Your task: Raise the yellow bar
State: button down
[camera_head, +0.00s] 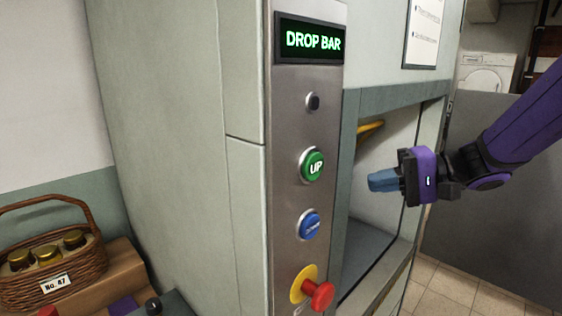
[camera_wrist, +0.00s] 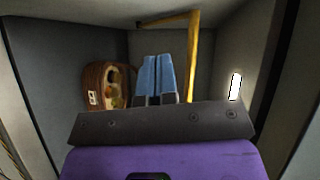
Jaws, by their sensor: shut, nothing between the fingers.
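The yellow bar (camera_head: 370,127) shows as a short piece inside the machine's opening in the head view, near its top. In the wrist view the yellow bar (camera_wrist: 193,62) has a long upright part and an arm running left across the top. My gripper (camera_head: 371,181) has blue fingers pressed together, empty, in front of the opening and below the visible bar. In the wrist view my gripper (camera_wrist: 158,58) is left of the bar's upright part. The panel has a green UP button (camera_head: 313,166), a blue button (camera_head: 310,225) and a display (camera_head: 310,40) reading "DROP BAR".
A red knob (camera_head: 320,294) sticks out low on the panel. A basket (camera_wrist: 103,86) with a label shows left of my fingers in the wrist view. Another basket of jars (camera_head: 54,254), labelled No. 47, stands at far left. Tiled floor (camera_head: 440,290) shows at lower right.

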jog(key=s+d+n+g+h, duration=0.2)
jog(key=s+h, duration=0.6)
jog(key=s, duration=0.4)
jog(key=s+d+r+t+h, duration=0.2)
jog(key=s+d+t+h, duration=0.2)
jog(key=d, duration=0.6)
jog(key=shift+s+r+t+h, duration=0.2)
jog(key=shift+s+t+h, duration=0.2)
jog(key=shift+s+h, duration=1)
jog(key=shift+w, duration=0.15)
